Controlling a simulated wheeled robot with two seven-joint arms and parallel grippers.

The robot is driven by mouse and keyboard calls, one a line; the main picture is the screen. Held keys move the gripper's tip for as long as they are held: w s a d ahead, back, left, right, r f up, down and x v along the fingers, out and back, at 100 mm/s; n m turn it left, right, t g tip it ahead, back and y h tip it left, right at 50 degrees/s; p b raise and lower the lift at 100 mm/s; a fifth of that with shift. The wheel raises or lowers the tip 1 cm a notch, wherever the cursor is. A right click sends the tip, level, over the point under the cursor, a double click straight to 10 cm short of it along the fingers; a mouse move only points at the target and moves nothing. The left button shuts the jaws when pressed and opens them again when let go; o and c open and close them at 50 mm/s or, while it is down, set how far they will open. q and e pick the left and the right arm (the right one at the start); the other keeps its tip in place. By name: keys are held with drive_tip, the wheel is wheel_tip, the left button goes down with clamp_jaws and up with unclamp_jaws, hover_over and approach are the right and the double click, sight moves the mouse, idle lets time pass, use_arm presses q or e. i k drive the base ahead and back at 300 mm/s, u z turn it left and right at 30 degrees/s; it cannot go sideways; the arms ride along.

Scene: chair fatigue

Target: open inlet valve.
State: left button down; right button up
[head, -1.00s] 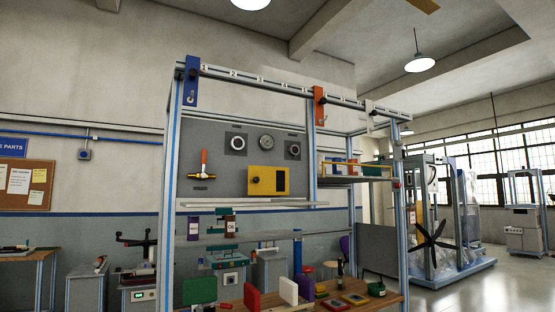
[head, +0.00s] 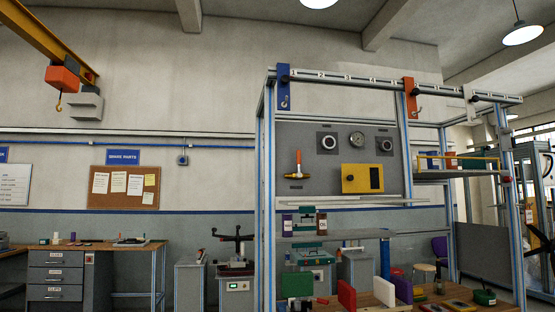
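The inlet valve (head: 298,166) is on the left part of the grey panel (head: 330,133) of the frame rig. It has a brass body lying level and an orange-red lever standing upright above it. The panel also carries a round gauge (head: 357,139), two dark square fittings with round dials, and a yellow box (head: 362,179) to the right of the valve. Neither of my grippers is in view.
A wooden bench (head: 360,300) with several coloured blocks stands under the panel. A shelf with bottles (head: 287,223) sits between them. A drawer desk (head: 56,275) and a hoist (head: 62,78) are at the left. Floor is mostly hidden.

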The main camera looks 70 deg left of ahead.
sight(299, 162)
drive_tip(key=k, duration=0.8)
drive_tip(key=u, duration=0.95)
drive_tip(key=i, duration=0.5)
